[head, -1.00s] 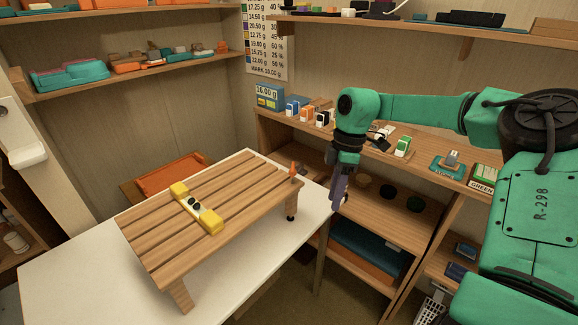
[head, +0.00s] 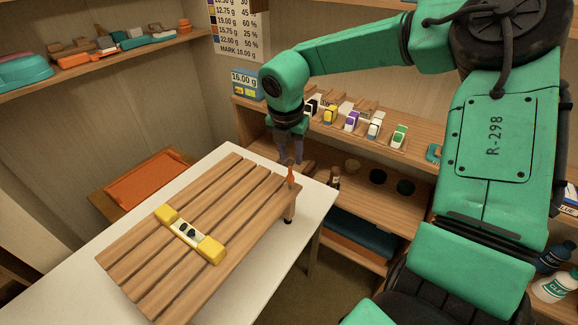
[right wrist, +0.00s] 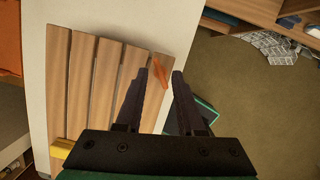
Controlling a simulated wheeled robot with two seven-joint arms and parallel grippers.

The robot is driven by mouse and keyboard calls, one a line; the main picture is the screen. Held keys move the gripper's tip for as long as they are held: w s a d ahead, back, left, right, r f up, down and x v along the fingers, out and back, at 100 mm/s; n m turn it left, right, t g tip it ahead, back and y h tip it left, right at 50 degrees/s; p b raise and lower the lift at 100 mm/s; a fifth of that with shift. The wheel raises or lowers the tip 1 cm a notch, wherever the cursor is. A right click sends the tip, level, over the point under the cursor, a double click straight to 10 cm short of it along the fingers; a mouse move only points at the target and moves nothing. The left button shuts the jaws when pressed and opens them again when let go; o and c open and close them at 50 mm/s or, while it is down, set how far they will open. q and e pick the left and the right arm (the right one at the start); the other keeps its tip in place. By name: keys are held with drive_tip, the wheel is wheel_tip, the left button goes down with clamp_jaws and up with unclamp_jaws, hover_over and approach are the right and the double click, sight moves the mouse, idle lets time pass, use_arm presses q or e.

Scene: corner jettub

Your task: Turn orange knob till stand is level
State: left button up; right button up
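The wooden slatted stand (head: 222,199) is on a white table, one short leg showing under its right corner. The orange knob (head: 291,175) stands up at that corner. A yellow-ended level (head: 190,234) with dark marks in its middle lies across the slats; its bubble is too small to read. My right gripper (head: 291,157) is above and just behind the knob, pointing down. In the right wrist view its two dark fingers (right wrist: 160,73) are apart, and the orange knob (right wrist: 161,71) shows between their tips, seemingly beyond them. I see no contact. My left gripper is out of view.
Behind the table, a wooden shelf (head: 415,160) holds small coloured boxes. An orange tray (head: 148,177) lies at the left behind the table (head: 318,205). A wall shelf (head: 120,55) with coloured parts is at upper left.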

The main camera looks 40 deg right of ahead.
sight(291, 173)
drive_tip(key=n+p, duration=0.1)
drive_tip(key=p, duration=0.1)
drive_tip(key=n+p, duration=0.2)
drive_tip(key=n+y+p, duration=0.1)
drive_tip(key=n+p, duration=0.1)
drive_tip(key=shift+s+r+t, duration=0.2)
drive_tip(key=shift+r+t, duration=0.2)
drive_tip(key=b+x, duration=0.2)
drive_tip(key=b, duration=0.1)
drive_tip(key=s+b+x, duration=0.1)
drive_tip(key=b+x, duration=0.1)
drive_tip(key=b, duration=0.1)
drive_tip(key=a+b+x, duration=0.1)
drive_tip(key=b+x, duration=0.2)
drive_tip(key=shift+s+d+f, duration=0.1)
drive_tip(key=shift+s+f, duration=0.05)
drive_tip(key=shift+f, duration=0.1)
drive_tip(key=shift+f+b, duration=0.2)
drive_tip(key=shift+b, duration=0.15)
